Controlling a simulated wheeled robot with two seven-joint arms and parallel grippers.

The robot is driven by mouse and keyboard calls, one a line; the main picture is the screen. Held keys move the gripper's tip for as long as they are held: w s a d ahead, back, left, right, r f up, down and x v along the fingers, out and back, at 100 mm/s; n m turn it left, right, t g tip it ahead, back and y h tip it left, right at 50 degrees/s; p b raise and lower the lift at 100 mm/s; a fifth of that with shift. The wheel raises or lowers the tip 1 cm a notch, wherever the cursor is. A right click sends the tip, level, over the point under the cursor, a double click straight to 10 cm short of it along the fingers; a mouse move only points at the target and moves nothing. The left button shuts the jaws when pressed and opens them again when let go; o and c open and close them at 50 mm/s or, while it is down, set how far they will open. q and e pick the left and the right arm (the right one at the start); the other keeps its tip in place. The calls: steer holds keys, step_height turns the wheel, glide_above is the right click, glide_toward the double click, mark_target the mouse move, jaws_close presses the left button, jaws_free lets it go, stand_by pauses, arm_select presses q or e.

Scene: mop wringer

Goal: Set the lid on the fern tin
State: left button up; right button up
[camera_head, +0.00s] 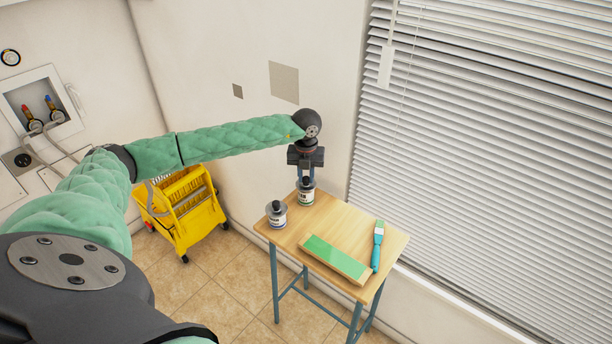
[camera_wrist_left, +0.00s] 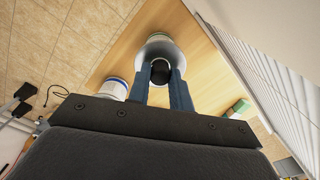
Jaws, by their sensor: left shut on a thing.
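The tin with the green label (camera_head: 306,198), which I take as the fern tin, stands at the back left of the small wooden table. My left gripper (camera_head: 306,177) points down over it and is shut on the dark knob (camera_wrist_left: 160,72) of a grey lid (camera_wrist_left: 168,50). The lid is right over the tin's mouth. I cannot tell whether it rests on the rim or hangs just above. In the left wrist view the lid hides most of the tin. My right gripper is in neither view.
A second tin with a blue label (camera_head: 277,217) and a dark-knobbed lid stands close by at the table's left edge. A green-topped board (camera_head: 336,258) and a teal-handled brush (camera_head: 378,246) lie on the table (camera_head: 335,212). A yellow mop wringer (camera_head: 186,215) stands on the floor. Blinds (camera_head: 480,130) hang behind.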

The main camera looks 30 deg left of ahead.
mark_target(306, 178)
arm_select(q)
steer(key=shift+f+b, duration=0.2)
steer(key=shift+b, duration=0.15)
stand_by(0.4)
steer(key=o, duration=1)
steer(key=shift+r, duration=0.15)
steer(key=shift+r+p, duration=1.05)
steer(key=shift+r, duration=2.3)
